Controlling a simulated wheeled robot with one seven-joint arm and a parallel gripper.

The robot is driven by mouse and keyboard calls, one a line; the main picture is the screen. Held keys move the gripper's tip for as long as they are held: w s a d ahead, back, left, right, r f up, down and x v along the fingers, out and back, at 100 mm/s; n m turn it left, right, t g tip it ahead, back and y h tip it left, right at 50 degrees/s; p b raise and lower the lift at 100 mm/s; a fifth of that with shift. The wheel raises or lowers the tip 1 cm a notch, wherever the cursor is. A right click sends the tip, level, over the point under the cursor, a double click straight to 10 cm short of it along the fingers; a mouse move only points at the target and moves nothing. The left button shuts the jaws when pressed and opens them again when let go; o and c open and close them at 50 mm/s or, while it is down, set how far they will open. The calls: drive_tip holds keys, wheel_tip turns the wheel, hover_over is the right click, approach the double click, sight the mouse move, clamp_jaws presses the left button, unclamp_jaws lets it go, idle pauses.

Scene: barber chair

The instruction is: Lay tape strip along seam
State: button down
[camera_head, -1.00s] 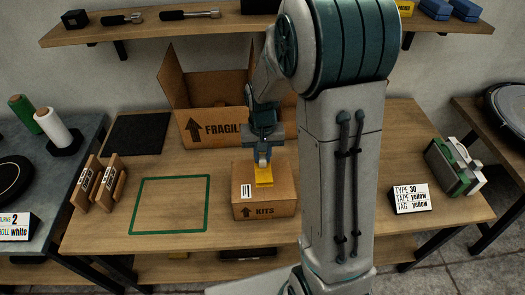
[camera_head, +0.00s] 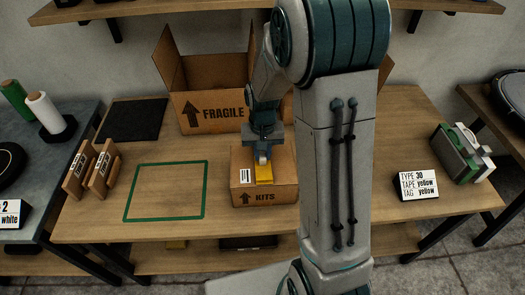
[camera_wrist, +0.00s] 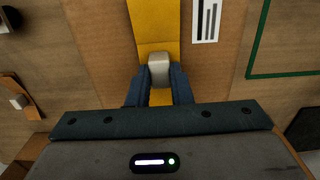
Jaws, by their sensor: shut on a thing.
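The closed cardboard KITS box (camera_head: 265,195) stands on the wooden table, right of the green outline. A yellow tape strip (camera_head: 264,176) lies over the middle of its top, reaching close to the front edge; it also shows in the wrist view (camera_wrist: 155,22). My gripper (camera_head: 262,158) is over the box top, fingers pointing down. In the wrist view its blue fingers (camera_wrist: 158,90) are shut on a pale grey block (camera_wrist: 159,68) on the yellow strip. The seam under the strip is hidden, and I cannot tell whether the strip is fully flat.
An open FRAGILE carton (camera_head: 215,110) stands behind. A sign (camera_head: 416,184) reads TYPE 30, tape yellow, tag yellow. Tape dispensers (camera_head: 460,152) stand at right, wooden-sided holders (camera_head: 90,172) at left. The green outline (camera_head: 165,163) encloses bare table.

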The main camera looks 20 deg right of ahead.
drive_tip(key=c, duration=1.2)
unclamp_jaws()
drive_tip(key=shift+c, duration=0.2)
wheel_tip(320, 180, up, 14)
drive_tip(key=shift+f, duration=0.1)
